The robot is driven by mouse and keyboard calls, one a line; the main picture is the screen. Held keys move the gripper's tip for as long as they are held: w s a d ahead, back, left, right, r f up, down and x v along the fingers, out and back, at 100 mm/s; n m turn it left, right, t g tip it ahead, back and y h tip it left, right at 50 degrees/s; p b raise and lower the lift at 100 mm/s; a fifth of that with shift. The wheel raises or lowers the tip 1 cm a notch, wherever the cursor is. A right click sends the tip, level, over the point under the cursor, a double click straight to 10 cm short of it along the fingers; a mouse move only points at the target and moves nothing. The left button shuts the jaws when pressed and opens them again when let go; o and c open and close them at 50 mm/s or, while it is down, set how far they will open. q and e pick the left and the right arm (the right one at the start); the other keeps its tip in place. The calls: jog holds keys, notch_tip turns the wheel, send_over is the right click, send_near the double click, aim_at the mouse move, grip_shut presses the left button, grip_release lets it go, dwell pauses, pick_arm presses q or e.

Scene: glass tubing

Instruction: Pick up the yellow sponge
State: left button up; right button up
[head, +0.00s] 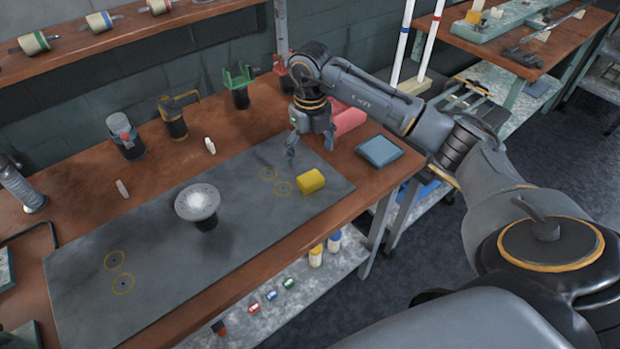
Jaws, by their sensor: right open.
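The yellow sponge (312,181) lies on the grey mat (150,219), near the mat's right end. My right gripper (309,148) hangs above the bench behind the sponge, apart from it. Its fingers point down and are open, with nothing seen between them. My left gripper is not in view.
A black stand with a pale round top (198,203) rises from the mat left of the sponge. Burners and holders line the bench's back. The mat around the sponge is clear.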

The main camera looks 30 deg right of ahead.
aim_at(311, 177)
notch_tip(311, 177, down, 3)
jog(key=shift+f, duration=0.2)
jog(key=shift+s+a+f+p, duration=0.1)
jog(key=shift+a+f+p, duration=0.05)
jog(key=shift+f+p, duration=0.5)
notch_tip(311, 177, down, 4)
jog(key=shift+s+r+p, duration=0.15)
jog(key=shift+r+p, duration=0.1)
jog(key=shift+p, duration=0.45)
jog(key=shift+f, duration=0.35)
jog(key=c, duration=1)
